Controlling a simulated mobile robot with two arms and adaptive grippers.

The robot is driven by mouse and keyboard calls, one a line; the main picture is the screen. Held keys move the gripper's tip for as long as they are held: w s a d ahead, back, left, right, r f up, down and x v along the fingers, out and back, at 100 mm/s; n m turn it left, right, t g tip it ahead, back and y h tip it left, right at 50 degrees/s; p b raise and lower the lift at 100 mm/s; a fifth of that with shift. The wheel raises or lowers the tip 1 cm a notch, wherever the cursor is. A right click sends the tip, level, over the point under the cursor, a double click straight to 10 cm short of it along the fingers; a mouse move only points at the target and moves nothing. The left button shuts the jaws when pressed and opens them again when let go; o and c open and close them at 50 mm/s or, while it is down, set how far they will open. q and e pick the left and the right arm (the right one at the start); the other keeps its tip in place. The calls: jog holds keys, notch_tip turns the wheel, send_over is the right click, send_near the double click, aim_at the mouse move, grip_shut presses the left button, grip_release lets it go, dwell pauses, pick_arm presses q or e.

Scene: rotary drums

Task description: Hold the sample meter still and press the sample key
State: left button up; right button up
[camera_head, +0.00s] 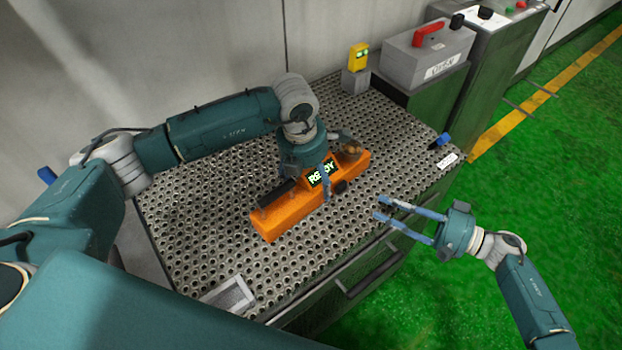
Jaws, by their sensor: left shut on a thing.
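The orange sample meter (285,219) lies on the perforated bench top, its lit display reading READY. My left gripper (307,188) comes down over its middle from above and is shut on it; the hand hides part of the meter's back side. A dark round knob or key (340,187) sits on the meter's near right side; I cannot tell whether it is the sample key. A brownish part (352,148) shows at the far right end. My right gripper (379,208) is open and empty at the bench's right front edge, apart from the meter, its fingers pointing left towards it.
The perforated bench (200,240) is mostly clear around the meter. A small yellow device (359,57) stands at the back, beside a grey box with a red handle (425,55). A blue-and-black item (441,140) and a white label (447,161) are at the right edge. A framed plate (232,294) lies front left.

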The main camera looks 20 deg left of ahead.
jog(key=shift+f, duration=0.15)
grip_shut()
dwell(1.0)
